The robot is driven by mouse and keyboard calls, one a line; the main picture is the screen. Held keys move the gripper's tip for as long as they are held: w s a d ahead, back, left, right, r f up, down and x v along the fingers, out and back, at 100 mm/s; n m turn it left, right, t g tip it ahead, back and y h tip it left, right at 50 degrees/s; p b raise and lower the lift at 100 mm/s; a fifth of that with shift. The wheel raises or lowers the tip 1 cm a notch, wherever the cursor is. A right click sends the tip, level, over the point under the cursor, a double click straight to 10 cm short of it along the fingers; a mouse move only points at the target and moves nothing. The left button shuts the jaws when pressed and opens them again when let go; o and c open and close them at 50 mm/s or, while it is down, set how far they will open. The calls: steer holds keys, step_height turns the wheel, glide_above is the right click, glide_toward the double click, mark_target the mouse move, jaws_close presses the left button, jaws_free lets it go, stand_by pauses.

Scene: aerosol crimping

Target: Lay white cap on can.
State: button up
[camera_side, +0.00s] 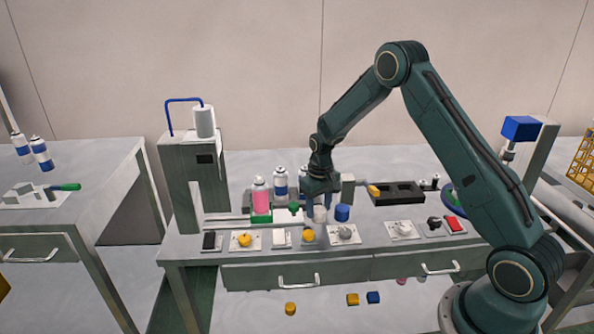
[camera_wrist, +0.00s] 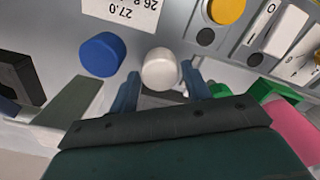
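The white cap (camera_wrist: 162,70) stands on the bench, between and just beyond my fingertips in the wrist view. In the side view the white cap (camera_side: 320,214) sits directly below my gripper (camera_side: 319,203). My gripper (camera_wrist: 160,84) is open, one finger on each side of the cap; I cannot tell whether they touch it. A pink can (camera_side: 260,195) with a white top stands upright at a green holder (camera_side: 262,217), left of my gripper. Part of the pink can (camera_wrist: 295,125) shows at the right in the wrist view.
A blue cap (camera_side: 342,213) stands close to the right of the white cap. White-and-blue cans (camera_side: 280,181) stand behind. A grey machine (camera_side: 190,180) rises at the left, a black tray (camera_side: 398,194) lies right. Knobs and switches (camera_side: 309,236) line the front edge.

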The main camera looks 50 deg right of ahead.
mark_target(319, 209)
steer(key=shift+c, duration=1.4)
steer(key=shift+r, duration=0.15)
steer(key=shift+r, duration=2.35)
steer(key=shift+r, duration=0.1)
steer(key=shift+r, duration=0.2)
step_height(319, 209, up, 19)
steer(key=w+a, duration=1.2)
steer(key=shift+s+d+f, duration=0.1)
steer(key=shift+f, duration=1.35)
steer(key=shift+s+f, duration=0.1)
steer(key=shift+f, duration=1.3)
